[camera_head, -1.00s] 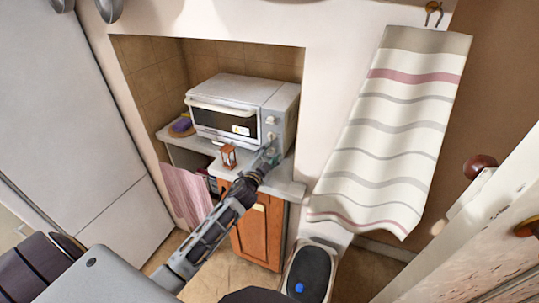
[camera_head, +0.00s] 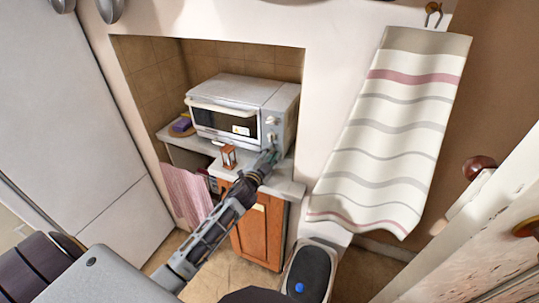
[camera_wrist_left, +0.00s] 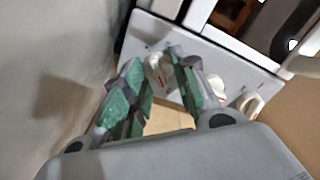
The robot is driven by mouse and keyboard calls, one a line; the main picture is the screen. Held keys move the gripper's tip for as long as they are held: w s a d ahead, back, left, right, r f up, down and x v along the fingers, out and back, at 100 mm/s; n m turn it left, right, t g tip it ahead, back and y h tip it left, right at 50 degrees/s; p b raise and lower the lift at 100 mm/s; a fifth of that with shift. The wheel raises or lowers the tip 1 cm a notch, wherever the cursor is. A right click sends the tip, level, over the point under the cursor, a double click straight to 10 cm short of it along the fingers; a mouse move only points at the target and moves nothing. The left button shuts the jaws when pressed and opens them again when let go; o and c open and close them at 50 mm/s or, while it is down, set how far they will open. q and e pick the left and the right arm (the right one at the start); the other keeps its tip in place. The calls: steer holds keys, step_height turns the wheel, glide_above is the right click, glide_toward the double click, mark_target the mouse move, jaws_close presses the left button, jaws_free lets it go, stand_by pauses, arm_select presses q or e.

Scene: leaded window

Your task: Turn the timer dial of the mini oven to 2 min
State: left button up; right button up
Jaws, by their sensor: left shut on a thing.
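The white mini oven (camera_head: 238,92) stands on the counter in the alcove, its door closed. Its right-hand front panel carries a column of dials, with an upper dial (camera_head: 271,120) and a middle dial (camera_head: 270,137) showing. My left gripper (camera_head: 269,155) is at the lowest part of that panel. In the left wrist view its green-padded fingers are on both sides of the lowest dial (camera_wrist_left: 157,70), shut on it. Two other white dials (camera_wrist_left: 217,86) (camera_wrist_left: 250,104) with red marks are free. The dial's scale is too small to read. My right gripper is not in view.
A small wooden hourglass (camera_head: 228,156) stands on the counter (camera_head: 285,186) just left of my left gripper. A purple thing (camera_head: 182,124) lies left of the oven. A pink cloth (camera_head: 186,193) hangs below. A striped towel (camera_head: 398,125) hangs at the right.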

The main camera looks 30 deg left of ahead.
arm_select(q)
steer(key=shift+m, duration=0.4)
steer(key=o, duration=1)
steer(key=shift+c, duration=0.2)
steer(key=shift+s, duration=0.15)
steer(key=s, duration=1.1)
steer(key=shift+s+d, duration=0.35)
